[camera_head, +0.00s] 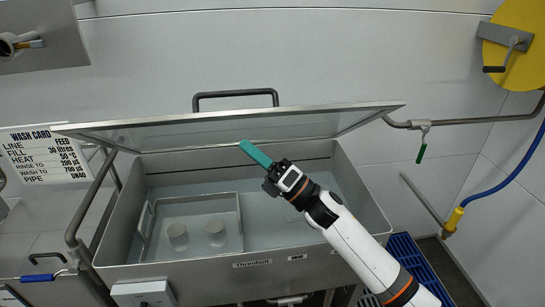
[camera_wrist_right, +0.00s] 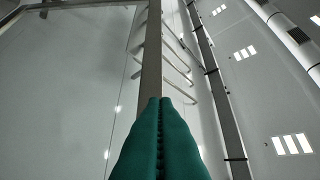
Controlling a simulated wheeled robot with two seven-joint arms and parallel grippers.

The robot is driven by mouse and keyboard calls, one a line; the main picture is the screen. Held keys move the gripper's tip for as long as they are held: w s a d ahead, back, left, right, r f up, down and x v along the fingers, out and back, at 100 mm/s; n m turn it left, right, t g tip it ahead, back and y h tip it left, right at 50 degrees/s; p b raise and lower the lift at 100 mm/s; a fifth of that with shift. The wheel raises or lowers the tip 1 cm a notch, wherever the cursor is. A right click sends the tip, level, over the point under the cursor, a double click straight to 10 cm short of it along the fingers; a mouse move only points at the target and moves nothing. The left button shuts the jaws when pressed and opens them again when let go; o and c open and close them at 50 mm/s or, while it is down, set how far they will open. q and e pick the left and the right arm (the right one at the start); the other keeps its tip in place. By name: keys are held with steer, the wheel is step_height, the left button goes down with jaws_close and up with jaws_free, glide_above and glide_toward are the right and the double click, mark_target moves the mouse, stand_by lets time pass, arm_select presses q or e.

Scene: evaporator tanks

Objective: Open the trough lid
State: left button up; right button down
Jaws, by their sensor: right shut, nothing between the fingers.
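The trough (camera_head: 285,259) is a grey metal basin in the middle of the head view. Its flat lid (camera_head: 225,129) is raised and tilted above the back of the trough, with its underside showing. A dark handle (camera_head: 235,95) stands above the lid's upper edge. My right gripper (camera_head: 245,146) has its teal fingers shut and empty, overlapping the lid's lower underside; I cannot tell whether they touch. In the right wrist view the shut fingers (camera_wrist_right: 159,101) point along a grey metal strip beside a large pale panel. My left gripper is not in view.
Inside the trough, a metal tray (camera_head: 188,255) holds two pale cups (camera_head: 216,232). A bent metal bar (camera_head: 92,205) runs along the left side. A pipe with a green-handled valve (camera_head: 421,148) and a blue hose (camera_head: 505,184) are at the right. A blue crate (camera_head: 425,262) is at lower right.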

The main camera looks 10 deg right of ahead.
mark_target(234, 116)
steer(key=w+r+p, duration=0.1)
steer(key=w+a+r, duration=0.1)
steer(key=r, duration=0.1)
steer(key=shift+w+a+r+p, duration=0.1)
steer(key=shift+w+r+p, duration=0.05)
steer(key=shift+w+p, duration=0.2)
steer(key=shift+w+r, duration=0.25)
steer(key=shift+r, duration=0.05)
steer(key=shift+r, duration=0.1)
